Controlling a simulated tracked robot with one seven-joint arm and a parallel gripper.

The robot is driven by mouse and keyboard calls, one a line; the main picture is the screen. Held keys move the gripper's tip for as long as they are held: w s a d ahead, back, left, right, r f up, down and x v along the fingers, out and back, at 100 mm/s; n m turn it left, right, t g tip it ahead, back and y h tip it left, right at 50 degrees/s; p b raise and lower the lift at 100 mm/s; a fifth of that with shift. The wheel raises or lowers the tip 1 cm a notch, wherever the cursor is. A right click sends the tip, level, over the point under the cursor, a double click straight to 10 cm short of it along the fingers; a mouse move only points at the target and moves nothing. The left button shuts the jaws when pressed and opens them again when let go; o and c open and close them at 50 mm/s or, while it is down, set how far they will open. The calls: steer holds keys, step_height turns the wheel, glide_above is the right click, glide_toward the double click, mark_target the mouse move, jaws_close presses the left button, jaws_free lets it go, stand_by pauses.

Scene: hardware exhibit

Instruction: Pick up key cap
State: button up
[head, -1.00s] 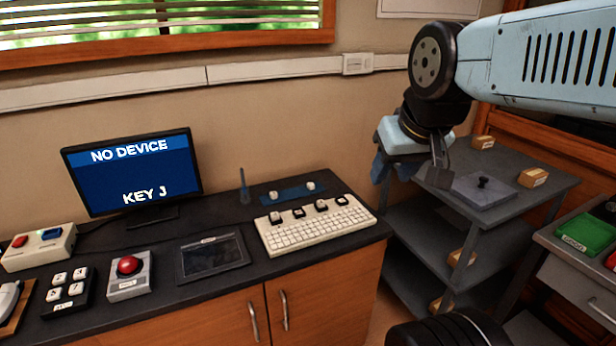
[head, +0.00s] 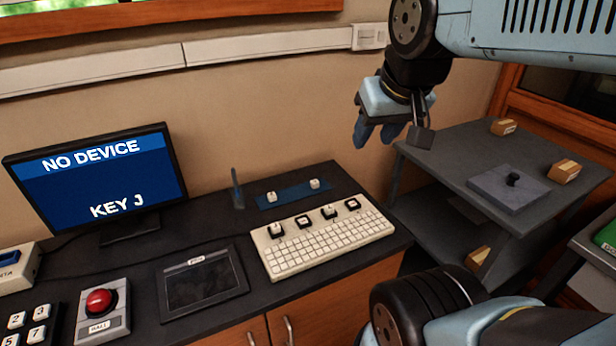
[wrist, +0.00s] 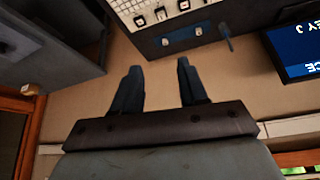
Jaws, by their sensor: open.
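Two small whitish key caps, one at the left (head: 272,197) and one at the right (head: 314,184), sit on a blue strip (head: 293,194) at the back of the dark desk. A white keyboard (head: 325,243) lies in front of the strip, with several black and white key pieces along its back edge. The strip also shows upside down in the wrist view (wrist: 186,40). My gripper (head: 376,133) is open and empty, in the air right of and above the desk. In the wrist view its fingers (wrist: 158,70) are apart, with wall between them.
A monitor (head: 97,185) reads "NO DEVICE" and "KEY J". A dark tablet (head: 203,283) and a red button box (head: 103,312) stand left of the keyboard. A thin upright pen (head: 237,188) stands near the strip. A grey shelf cart (head: 450,155) is at the right.

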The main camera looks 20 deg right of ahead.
steer(key=shift+o, duration=0.9)
steer(key=shift+w, duration=0.1)
steer(key=shift+o, duration=0.3)
steer(key=shift+w, duration=0.25)
steer(key=n+g, duration=0.1)
steer(key=n, duration=0.1)
glide_above(315, 182)
steer(key=s+d, duration=0.1)
steer(key=s, duration=0.4)
step_height(315, 182, down, 22)
steer(key=shift+y, duration=0.4)
steer(key=shift+x, duration=6.4)
steer(key=shift+s, duration=0.1)
steer(key=shift+c, duration=0.4)
jaws_close()
